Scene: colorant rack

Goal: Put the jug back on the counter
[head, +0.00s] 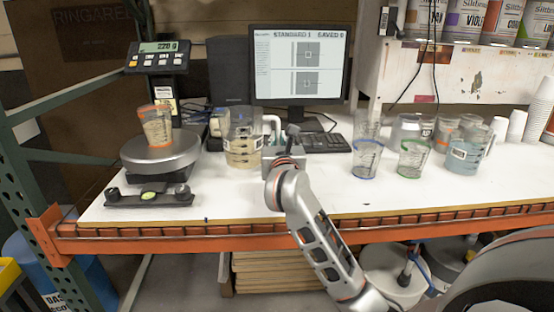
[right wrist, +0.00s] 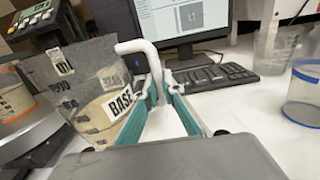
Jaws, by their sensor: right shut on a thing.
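The jug (head: 243,150) is a clear measuring jug with a pale beige content and a white handle, at the left-centre of the counter (head: 240,200), just right of the scale. In the right wrist view the jug (right wrist: 88,85) shows a "BASE" label and dark markings. My right gripper (head: 268,146) is at its right side, shut on the handle; the teal finger pads (right wrist: 155,95) lie on both sides of the handle. The jug looks upright in the head view. I cannot tell whether its base touches the counter. My left gripper is not in view.
A scale (head: 160,148) bearing an orange-rimmed cup (head: 156,128) stands left of the jug. A monitor (head: 300,65) and keyboard (head: 322,142) are behind. Blue-rimmed (head: 366,160) and green-rimmed cups (head: 412,160) and another jug (head: 466,155) stand right. The front middle counter is clear.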

